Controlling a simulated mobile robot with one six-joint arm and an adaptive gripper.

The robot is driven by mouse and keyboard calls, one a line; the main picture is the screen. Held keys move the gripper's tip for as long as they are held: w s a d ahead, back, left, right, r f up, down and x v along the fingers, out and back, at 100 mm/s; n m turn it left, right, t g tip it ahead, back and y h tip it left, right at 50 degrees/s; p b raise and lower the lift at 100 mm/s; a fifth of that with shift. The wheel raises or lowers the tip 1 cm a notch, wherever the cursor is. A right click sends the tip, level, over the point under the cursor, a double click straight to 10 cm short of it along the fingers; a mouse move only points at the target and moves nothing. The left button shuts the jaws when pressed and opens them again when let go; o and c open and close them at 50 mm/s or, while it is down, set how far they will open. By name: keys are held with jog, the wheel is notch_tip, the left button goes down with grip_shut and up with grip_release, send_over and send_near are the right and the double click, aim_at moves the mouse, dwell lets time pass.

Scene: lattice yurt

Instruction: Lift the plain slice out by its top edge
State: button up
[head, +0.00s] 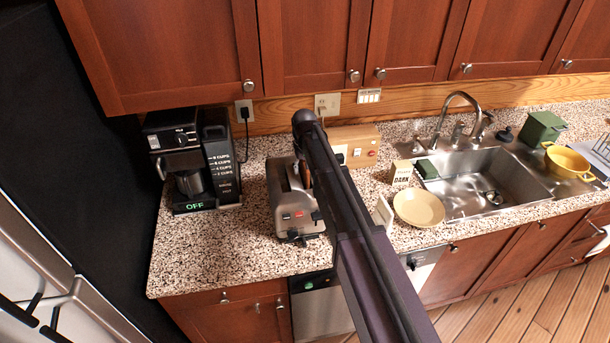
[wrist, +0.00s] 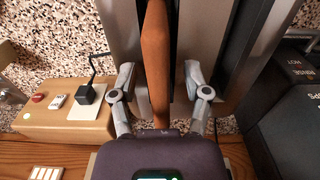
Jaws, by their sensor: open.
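The silver toaster (head: 285,212) stands on the counter, partly behind my arm. In the wrist view its metal top (wrist: 207,35) surrounds a dark slot. A brown slice (wrist: 156,50) stands in that slot, seen along its top edge; only a sliver of it (head: 306,175) shows in the head view. I cannot tell from its edge whether it is plain or marked. My gripper (wrist: 158,72) is open, with one finger on each side of the slice and visible gaps between. In the head view the gripper is hidden behind my arm.
A coffee maker (head: 193,165) stands left of the toaster. A wooden box with switches (head: 355,147) is behind it. To the right are a cream plate (head: 418,207), a small card reading DARK (head: 402,173) and the sink (head: 480,180). Cabinets (head: 310,45) hang above.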

grip_shut()
jog(key=shift+r, duration=0.1)
dwell(0.4)
notch_tip(320, 180, up, 10)
jog(key=p, duration=1)
dwell(0.6)
